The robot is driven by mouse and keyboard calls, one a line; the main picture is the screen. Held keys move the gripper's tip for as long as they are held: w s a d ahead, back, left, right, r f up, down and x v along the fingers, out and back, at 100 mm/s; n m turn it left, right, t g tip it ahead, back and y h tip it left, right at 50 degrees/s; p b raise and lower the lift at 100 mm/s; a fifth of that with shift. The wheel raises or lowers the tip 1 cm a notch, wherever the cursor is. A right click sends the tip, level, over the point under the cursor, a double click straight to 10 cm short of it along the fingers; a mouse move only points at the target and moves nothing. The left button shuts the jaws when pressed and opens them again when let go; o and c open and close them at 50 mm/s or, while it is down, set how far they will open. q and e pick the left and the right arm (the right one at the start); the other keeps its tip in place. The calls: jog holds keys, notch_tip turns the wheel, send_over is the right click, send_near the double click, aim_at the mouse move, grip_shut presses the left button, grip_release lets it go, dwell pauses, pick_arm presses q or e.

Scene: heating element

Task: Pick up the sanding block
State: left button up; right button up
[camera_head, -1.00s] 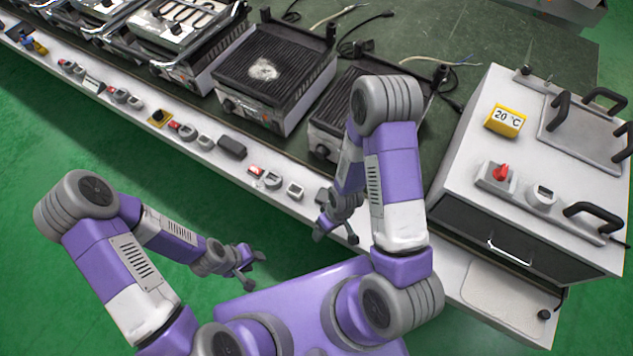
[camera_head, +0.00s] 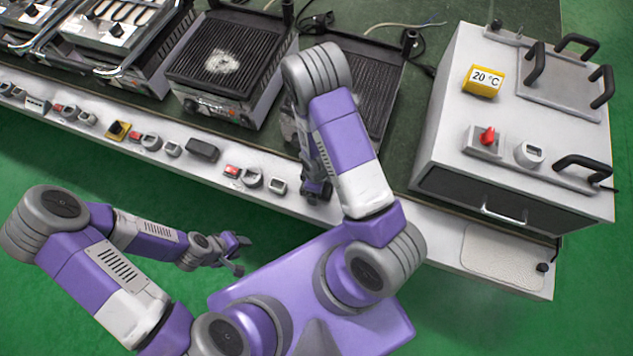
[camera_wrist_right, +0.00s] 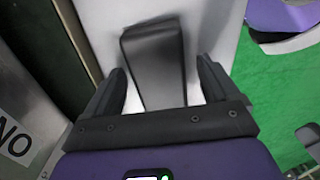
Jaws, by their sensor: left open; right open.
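A dark grey block (camera_wrist_right: 153,45), which looks like the sanding block, lies on the pale ledge in the right wrist view. My right gripper (camera_wrist_right: 160,72) is open, with one finger on each side of the block's near part. I see gaps beside the block; no grip on it shows. In the head view my right gripper (camera_head: 317,190) is over the ledge's front strip and hides what is under it. A similar dark block (camera_head: 203,150) lies farther left on the ledge. My left gripper (camera_head: 238,252) is open and empty, over the green floor.
Small knobs and a red switch (camera_head: 232,172) line the ledge just left of my right gripper. Ribbed grills (camera_head: 225,55) stand behind. A white heater box (camera_head: 450,120) with black handles stands to the right. The floor in front is clear.

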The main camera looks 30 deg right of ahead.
jog(key=shift+c, duration=0.3)
jog(key=c, duration=1.1)
jog(key=shift+o, duration=0.2)
jog(key=shift+r, duration=0.1)
notch_tip(320, 180, up, 10)
jog(key=p, duration=0.3)
